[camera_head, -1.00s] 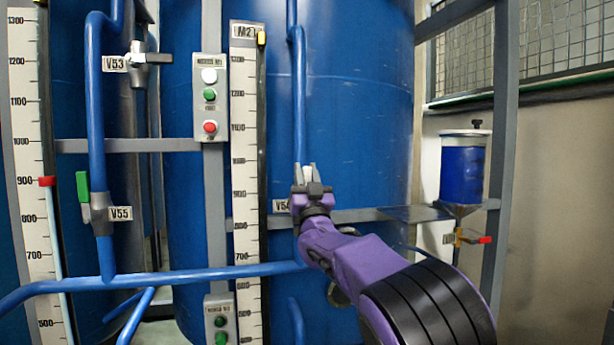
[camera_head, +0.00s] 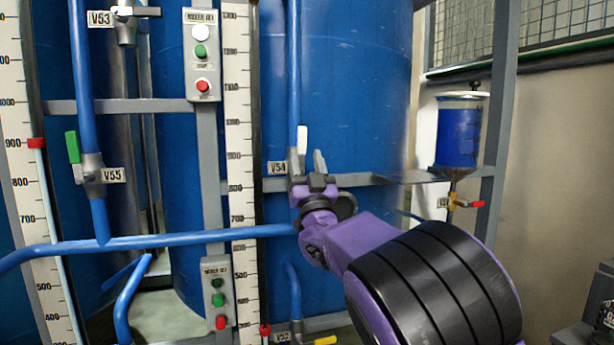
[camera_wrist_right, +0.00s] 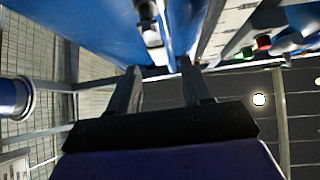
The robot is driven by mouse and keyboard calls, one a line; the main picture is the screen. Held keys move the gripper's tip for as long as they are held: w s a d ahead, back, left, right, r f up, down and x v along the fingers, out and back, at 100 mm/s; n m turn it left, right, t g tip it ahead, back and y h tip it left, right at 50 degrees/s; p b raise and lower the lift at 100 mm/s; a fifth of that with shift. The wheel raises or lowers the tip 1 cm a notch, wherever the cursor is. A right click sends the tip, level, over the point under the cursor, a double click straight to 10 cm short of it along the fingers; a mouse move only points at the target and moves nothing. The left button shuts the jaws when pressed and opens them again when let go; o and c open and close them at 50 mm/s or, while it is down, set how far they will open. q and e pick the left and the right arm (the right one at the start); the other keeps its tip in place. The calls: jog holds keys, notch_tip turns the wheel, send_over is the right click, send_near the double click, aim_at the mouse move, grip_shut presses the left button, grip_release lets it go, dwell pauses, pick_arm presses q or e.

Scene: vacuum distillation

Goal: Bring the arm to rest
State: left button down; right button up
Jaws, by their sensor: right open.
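My right gripper (camera_head: 306,160) is in the middle of the head view, on a purple arm from the lower right. Its two grey fingers point up and are apart, with nothing held between them. It appears just in front of the V54 valve, whose white handle (camera_head: 302,139) shows at the fingertips. The V54 label (camera_head: 277,168) is just left of the gripper. I cannot tell from the head view whether the fingers touch the valve. In the right wrist view the open fingers (camera_wrist_right: 158,80) frame a white handle (camera_wrist_right: 152,36) beyond them. My left gripper is out of view.
Blue pipes (camera_head: 200,238) and a grey crossbar (camera_head: 120,106) run across the tall blue tanks (camera_head: 350,90). A push-button panel (camera_head: 202,60) and the V55 valve (camera_head: 92,170) are left. A small blue vessel (camera_head: 458,135) hangs at right. The wall side looks open.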

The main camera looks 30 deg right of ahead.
jog(key=shift+v, duration=1.15)
notch_tip(320, 180, down, 20)
jog(key=d+m+g+p, duration=0.1)
jog(key=d+m+g, duration=0.1)
jog(key=g, duration=0.4)
jog(key=s+f+g+y+p, duration=0.1)
jog(key=s+f+g, duration=0.25)
jog(key=f, duration=0.75)
jog(key=s+f+g+p, duration=0.1)
jog(key=s+f+g, duration=0.3)
jog(key=f, duration=0.7)
jog(key=s+a+f+g+y+p, duration=0.1)
jog(key=s+f+g, duration=0.2)
jog(key=s+f, duration=0.3)
jog(key=s+a+f+g+p, duration=0.2)
jog(key=s+f, duration=0.4)
jog(key=s, duration=1.1)
jog(key=s+a+f+m+g+y+p, duration=0.1)
jog(key=s+f+g, duration=0.3)
jog(key=s, duration=0.8)
notch_tip(320, 180, down, 2)
jog(key=shift+a+f+y+p, duration=0.15)
jog(key=shift+a+y+p, duration=0.2)
jog(key=shift+a, duration=0.3)
